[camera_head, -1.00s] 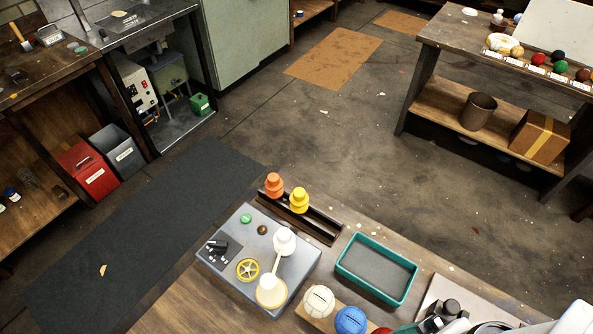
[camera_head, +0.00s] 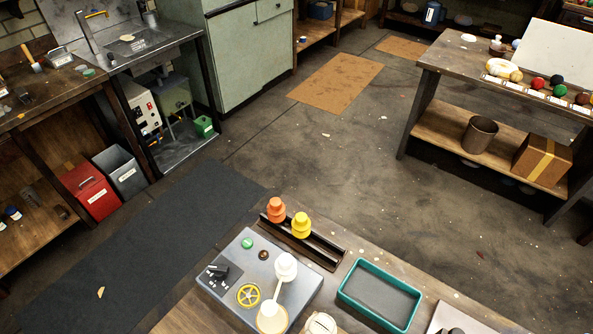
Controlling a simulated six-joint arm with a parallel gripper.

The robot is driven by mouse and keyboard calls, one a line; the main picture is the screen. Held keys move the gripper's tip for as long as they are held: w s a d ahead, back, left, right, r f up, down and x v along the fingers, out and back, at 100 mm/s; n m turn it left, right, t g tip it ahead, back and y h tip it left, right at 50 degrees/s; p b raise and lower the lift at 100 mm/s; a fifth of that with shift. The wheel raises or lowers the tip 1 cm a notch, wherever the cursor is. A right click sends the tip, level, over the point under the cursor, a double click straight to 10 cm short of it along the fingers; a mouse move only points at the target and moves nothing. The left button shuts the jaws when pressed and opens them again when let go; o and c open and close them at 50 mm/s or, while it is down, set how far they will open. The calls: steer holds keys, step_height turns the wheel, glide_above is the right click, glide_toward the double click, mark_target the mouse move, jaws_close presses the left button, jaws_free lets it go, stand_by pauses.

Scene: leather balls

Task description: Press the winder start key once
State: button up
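The winder (camera_head: 232,292) is a grey box on the bench at the bottom centre. Its top carries a round green key (camera_head: 247,243), a dark brown round knob (camera_head: 264,255), a black switch (camera_head: 218,270) on a dark panel and a yellow handwheel (camera_head: 248,295). Two white spool-like parts joined by a pale bar stand at its right side. I cannot read any label, so I cannot confirm which is the start key; the green key is uncovered. My gripper cannot be made out. A dark shape at the bottom edge is cut off and unclear.
A dark rack (camera_head: 325,252) behind the winder holds an orange spool (camera_head: 276,210) and a yellow spool (camera_head: 301,226). An empty green-rimmed tray (camera_head: 345,293) lies to the right, with a pale plate (camera_head: 470,320) beyond it. A white ball (camera_head: 320,324) is cut off at the bottom.

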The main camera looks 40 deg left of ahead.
jaws_close()
stand_by(0.5)
stand_by(0.6)
steer(key=w+a+n+h, duration=0.3)
steer(key=w+n+h, duration=0.1)
steer(key=w+n, duration=0.6)
steer(key=w+a+n+t+h, duration=0.1)
steer(key=w+a+n+t, duration=0.3)
steer(key=w+a+n, duration=0.45)
steer(key=s+a+f+n+t+y, duration=0.1)
steer(key=a+n, duration=0.4)
steer(key=a, duration=0.5)
steer(key=s+a+f+n+t+y, duration=0.1)
steer(key=s+a+f+n+t, duration=0.1)
steer(key=a, duration=0.8)
steer(key=s+a+f+n+t+y, duration=0.2)
steer(key=s+a+n, duration=0.3)
steer(key=a+n, duration=0.3)
steer(key=shift+a+f, duration=0.9)
steer(key=shift+a, duration=0.25)
steer(key=shift+s+f, duration=0.1)
